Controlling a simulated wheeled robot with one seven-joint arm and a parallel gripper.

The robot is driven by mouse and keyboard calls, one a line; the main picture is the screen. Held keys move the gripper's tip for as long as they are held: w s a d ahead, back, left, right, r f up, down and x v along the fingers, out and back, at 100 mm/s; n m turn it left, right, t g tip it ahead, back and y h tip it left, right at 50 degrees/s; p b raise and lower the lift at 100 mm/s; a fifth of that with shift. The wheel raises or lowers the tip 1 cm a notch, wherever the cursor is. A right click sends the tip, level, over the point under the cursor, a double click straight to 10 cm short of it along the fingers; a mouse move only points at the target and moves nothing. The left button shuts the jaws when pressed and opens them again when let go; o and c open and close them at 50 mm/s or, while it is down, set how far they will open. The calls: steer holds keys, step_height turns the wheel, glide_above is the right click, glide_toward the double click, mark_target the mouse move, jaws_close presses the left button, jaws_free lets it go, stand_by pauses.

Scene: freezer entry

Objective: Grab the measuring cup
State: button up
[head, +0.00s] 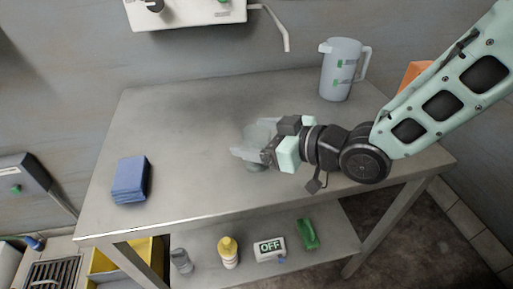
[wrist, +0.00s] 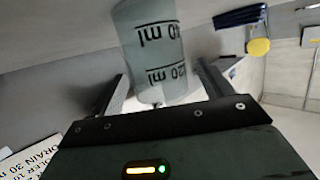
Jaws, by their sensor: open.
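The measuring cup (wrist: 152,45) is translucent, with black ml markings that appear upside down in the wrist view. It stands between the two fingers of my gripper (wrist: 161,78), which are open on either side of it. A gap shows beside the cup there. In the head view, the cup (head: 259,134) is over the middle of the metal table, partly hidden by my gripper (head: 247,142). I cannot tell whether either finger touches it.
A grey-blue pitcher (head: 341,70) stands at the table's back right. A blue folded stack (head: 130,180) lies at the front left. The metal table (head: 180,125) is clear between. The lower shelf (head: 205,245) holds a yellow bottle (head: 229,254) and other small items.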

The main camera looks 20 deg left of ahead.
steer(key=shift+a, duration=0.15)
steer(key=c, duration=1.1)
steer(key=shift+o, duration=0.2)
steer(key=shift+r, duration=0.1)
